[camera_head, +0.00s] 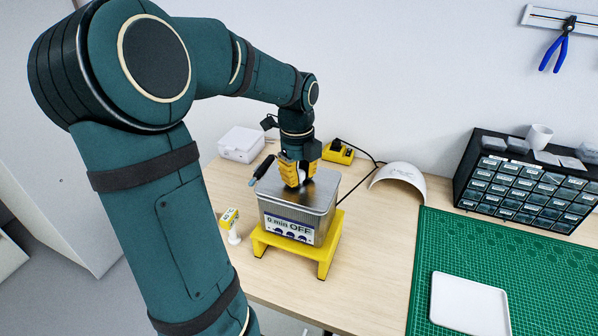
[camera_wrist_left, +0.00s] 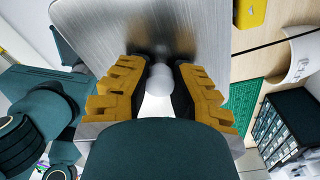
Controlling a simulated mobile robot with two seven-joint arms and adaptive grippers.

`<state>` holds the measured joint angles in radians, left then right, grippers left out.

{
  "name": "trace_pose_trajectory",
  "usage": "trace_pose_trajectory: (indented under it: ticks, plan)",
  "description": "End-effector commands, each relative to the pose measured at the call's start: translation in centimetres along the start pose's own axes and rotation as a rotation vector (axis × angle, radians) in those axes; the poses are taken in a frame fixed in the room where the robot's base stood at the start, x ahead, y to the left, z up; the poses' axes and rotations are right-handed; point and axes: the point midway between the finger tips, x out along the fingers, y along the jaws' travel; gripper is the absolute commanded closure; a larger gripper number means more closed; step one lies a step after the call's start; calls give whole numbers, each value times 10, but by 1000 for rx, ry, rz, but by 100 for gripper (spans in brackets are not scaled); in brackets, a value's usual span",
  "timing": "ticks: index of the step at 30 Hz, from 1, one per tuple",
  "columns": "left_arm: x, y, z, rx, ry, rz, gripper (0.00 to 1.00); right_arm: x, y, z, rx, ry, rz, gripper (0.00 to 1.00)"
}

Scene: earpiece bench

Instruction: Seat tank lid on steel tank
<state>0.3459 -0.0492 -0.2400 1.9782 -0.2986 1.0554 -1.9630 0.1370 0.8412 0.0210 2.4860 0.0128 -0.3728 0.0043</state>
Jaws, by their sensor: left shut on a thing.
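The steel tank (camera_head: 325,222) stands on a yellow stand (camera_head: 327,258), and its front panel reads "0 min OFF". The tank lid (camera_head: 322,188) is a brushed steel plate lying level over the tank's top; I cannot tell whether it is fully down on the rim. It fills the upper part of the left wrist view (camera_wrist_left: 100,30). My left gripper (camera_head: 298,182) points down over the lid. Its yellow-backed fingers (camera_wrist_left: 160,85) are shut around the lid's pale round knob (camera_wrist_left: 162,77). My right gripper is in neither view.
A white box (camera_head: 241,143) and a yellow block (camera_head: 338,152) with a black cable are behind the tank. A white dome (camera_head: 397,178) stands to its right. Farther right are a drawer cabinet (camera_head: 524,182) and a green mat (camera_head: 432,235) with a white tray (camera_head: 470,303).

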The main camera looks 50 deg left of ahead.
Motion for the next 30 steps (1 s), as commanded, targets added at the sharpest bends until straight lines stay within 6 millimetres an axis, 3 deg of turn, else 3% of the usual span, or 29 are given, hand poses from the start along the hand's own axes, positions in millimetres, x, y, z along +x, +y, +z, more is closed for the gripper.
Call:
trace_pose_trajectory:
  ticks: [11, 12, 13, 24, 30]
  plan:
    - [2, 0, 0, 1, 0, -1, 100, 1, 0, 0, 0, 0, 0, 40]
    - [2, 0, 0, 0, 0, -1, 63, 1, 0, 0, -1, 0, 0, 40]
    - [2, 0, 0, 0, 0, -1, 53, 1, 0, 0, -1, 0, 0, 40]
    - [0, 0, 0, 0, 0, -1, 53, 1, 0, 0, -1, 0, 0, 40]
    - [-25, 0, 0, 0, -2, -5, 53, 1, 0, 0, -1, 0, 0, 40]
